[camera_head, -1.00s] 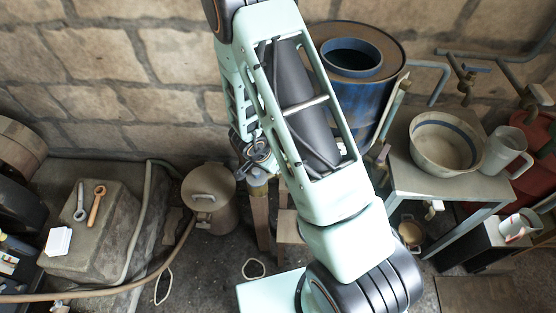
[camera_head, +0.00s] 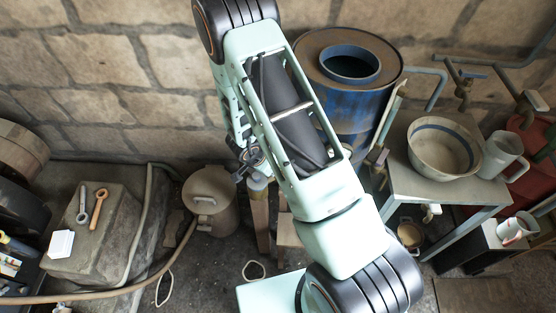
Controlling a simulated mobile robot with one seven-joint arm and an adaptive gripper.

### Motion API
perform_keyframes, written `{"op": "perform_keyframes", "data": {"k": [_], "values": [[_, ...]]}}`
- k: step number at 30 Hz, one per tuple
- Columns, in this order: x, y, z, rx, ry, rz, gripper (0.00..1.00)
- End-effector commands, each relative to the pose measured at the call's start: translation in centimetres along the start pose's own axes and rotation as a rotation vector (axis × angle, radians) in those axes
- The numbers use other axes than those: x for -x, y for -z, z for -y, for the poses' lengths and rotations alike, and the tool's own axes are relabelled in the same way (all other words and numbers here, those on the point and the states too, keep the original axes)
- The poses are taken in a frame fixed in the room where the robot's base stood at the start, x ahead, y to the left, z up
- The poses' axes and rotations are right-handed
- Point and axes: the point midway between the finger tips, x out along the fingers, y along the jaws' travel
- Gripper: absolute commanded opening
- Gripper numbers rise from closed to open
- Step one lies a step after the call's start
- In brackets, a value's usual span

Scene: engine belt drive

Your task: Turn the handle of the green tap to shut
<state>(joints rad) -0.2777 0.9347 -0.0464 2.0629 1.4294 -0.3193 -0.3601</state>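I cannot make out a clearly green tap. A small brass-like fitting (camera_head: 378,156) is by the drum, at the table's left edge, near a greenish upright pipe (camera_head: 392,112). My gripper (camera_head: 243,171) shows only in part as dark pieces left of my arm link, near the top of a wooden post. It is far left of the wall taps. My arm hides part of it, and whether its fingers are open is unclear.
A blue drum (camera_head: 352,105) stands behind my arm. A table (camera_head: 455,190) at right bears a bowl (camera_head: 444,147) and a white jug (camera_head: 502,153). A lidded metal can (camera_head: 209,200) stands left of my gripper. A stone block (camera_head: 100,235) at left bears two wrenches.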

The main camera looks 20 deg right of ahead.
Motion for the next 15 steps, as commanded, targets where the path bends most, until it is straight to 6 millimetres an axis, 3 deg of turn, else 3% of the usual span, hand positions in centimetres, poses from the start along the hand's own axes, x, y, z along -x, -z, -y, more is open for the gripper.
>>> {"op": "perform_keyframes", "data": {"k": [15], "values": [[0.14,0.39,0.59,0.001,0.001,0.0,0.0]]}}
